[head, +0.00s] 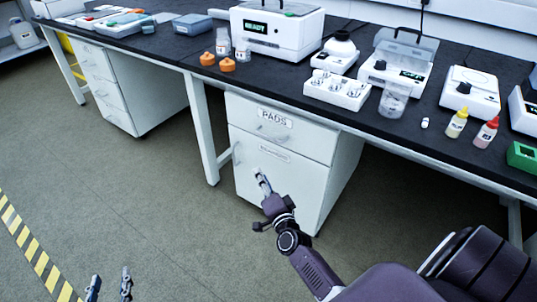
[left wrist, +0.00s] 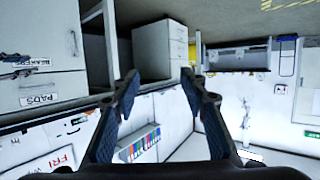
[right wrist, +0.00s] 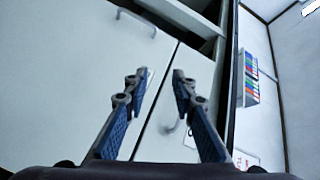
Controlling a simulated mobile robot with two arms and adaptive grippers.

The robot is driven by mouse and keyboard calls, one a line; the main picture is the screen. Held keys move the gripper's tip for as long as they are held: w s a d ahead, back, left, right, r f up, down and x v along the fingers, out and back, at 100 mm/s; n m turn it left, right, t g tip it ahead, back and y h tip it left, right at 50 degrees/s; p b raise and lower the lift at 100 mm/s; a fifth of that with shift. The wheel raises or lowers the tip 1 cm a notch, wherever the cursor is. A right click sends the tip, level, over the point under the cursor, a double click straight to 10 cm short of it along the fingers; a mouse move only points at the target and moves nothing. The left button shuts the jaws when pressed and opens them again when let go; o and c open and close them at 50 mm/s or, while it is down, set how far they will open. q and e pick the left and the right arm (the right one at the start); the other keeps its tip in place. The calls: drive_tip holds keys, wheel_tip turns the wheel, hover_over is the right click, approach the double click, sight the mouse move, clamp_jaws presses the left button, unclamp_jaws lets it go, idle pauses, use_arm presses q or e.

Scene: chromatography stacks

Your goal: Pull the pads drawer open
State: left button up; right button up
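The pads drawer (head: 300,142) is the white top drawer under the dark bench, flush with its cabinet. Its PADS label (head: 275,117) sits above a bar handle (head: 270,132). The drawer also shows upside down in the left wrist view (left wrist: 70,90) and turned sideways in the right wrist view (right wrist: 165,145), partly hidden by my fingers. My right gripper (head: 263,182) is open and empty, in front of the lower door and below the drawer handle; its fingers also show in the right wrist view (right wrist: 159,75). My left gripper (head: 109,282) is open and empty, low over the floor.
The lower door (head: 285,190) has a side handle (head: 237,153). A bench leg (head: 204,130) stands left of the cabinet. Bottles, instruments and orange caps crowd the bench top (head: 190,55). Floor before the cabinet is clear. Another drawer cabinet (head: 110,85) stands further left.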

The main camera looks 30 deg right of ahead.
sight(269, 137)
drive_tip(key=d+r+m+t+h+b, duration=0.2)
drive_tip(key=d+r+m+h+b, duration=0.1)
drive_tip(key=d+r+m, duration=0.3)
use_arm(q)
wheel_tip(269, 137, up, 18)
drive_tip(key=s+d+t+h+b, duration=0.1)
drive_tip(key=s+t+h, duration=0.1)
drive_tip(key=t, duration=0.4)
drive_tip(key=shift+t, duration=0.4)
use_arm(e)
drive_tip(key=shift+n, duration=0.5)
drive_tip(key=shift+a+r+x, duration=0.1)
drive_tip(key=shift+a+x, duration=0.05)
drive_tip(key=shift+x, duration=1.25)
drive_tip(key=shift+a+r+x, duration=0.1)
drive_tip(key=shift+a+x, duration=0.05)
drive_tip(key=shift+x, duration=1.25)
drive_tip(key=shift+a+r+x, duration=0.1)
drive_tip(key=shift+a+x, duration=0.05)
drive_tip(key=shift+x, duration=1.25)
drive_tip(key=shift+w, duration=0.15)
drive_tip(key=shift+c, duration=0.5)
clamp_jaws()
